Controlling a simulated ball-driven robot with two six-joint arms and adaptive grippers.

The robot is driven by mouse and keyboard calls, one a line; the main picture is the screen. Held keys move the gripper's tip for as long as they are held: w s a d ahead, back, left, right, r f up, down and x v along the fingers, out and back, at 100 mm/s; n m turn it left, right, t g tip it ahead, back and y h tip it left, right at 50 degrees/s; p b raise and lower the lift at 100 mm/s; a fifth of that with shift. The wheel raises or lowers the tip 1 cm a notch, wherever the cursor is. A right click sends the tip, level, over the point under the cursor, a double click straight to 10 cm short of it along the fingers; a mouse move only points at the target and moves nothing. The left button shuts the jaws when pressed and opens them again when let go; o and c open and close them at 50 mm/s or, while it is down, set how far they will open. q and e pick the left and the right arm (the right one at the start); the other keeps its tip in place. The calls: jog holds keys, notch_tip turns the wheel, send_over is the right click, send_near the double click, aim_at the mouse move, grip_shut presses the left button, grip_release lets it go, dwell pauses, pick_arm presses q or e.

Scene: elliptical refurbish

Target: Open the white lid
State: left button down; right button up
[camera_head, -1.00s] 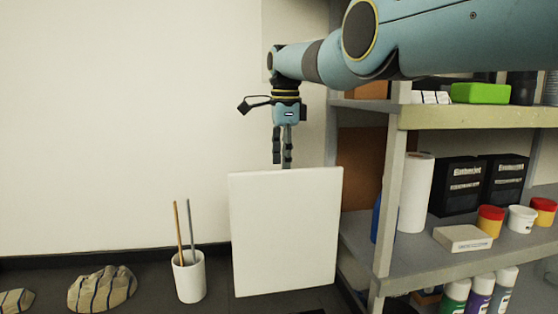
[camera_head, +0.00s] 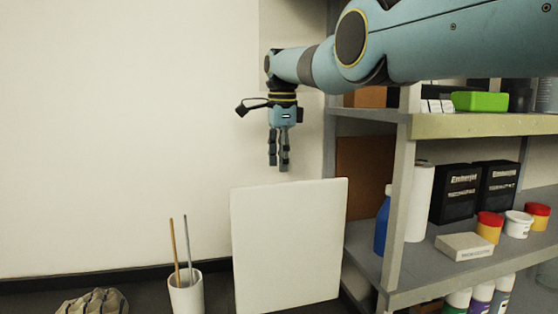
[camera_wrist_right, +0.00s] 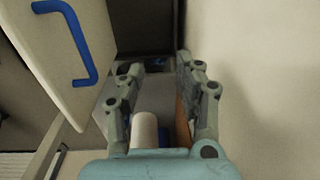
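The white lid (camera_head: 288,245) is an upright, flat white panel at lower centre in the head view. In the right wrist view, a white panel (camera_wrist_right: 88,88) with a blue handle (camera_wrist_right: 75,45) shows at upper left, left of the fingers. My right gripper (camera_head: 278,168) points down just above the panel's top edge in the head view, with a small visible gap. In the right wrist view its fingers (camera_wrist_right: 157,80) are spread apart with nothing gripped between them. The handle is not visible in the head view. My left gripper is not in view.
A shelf unit (camera_head: 400,215) with boxes, bottles and tubs stands on the right, close to the panel. A white cup (camera_head: 186,295) with two sticks stands left of the panel.

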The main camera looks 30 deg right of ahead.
notch_tip(320, 180, up, 8)
jog(key=shift+s+f, duration=0.25)
dwell(0.4)
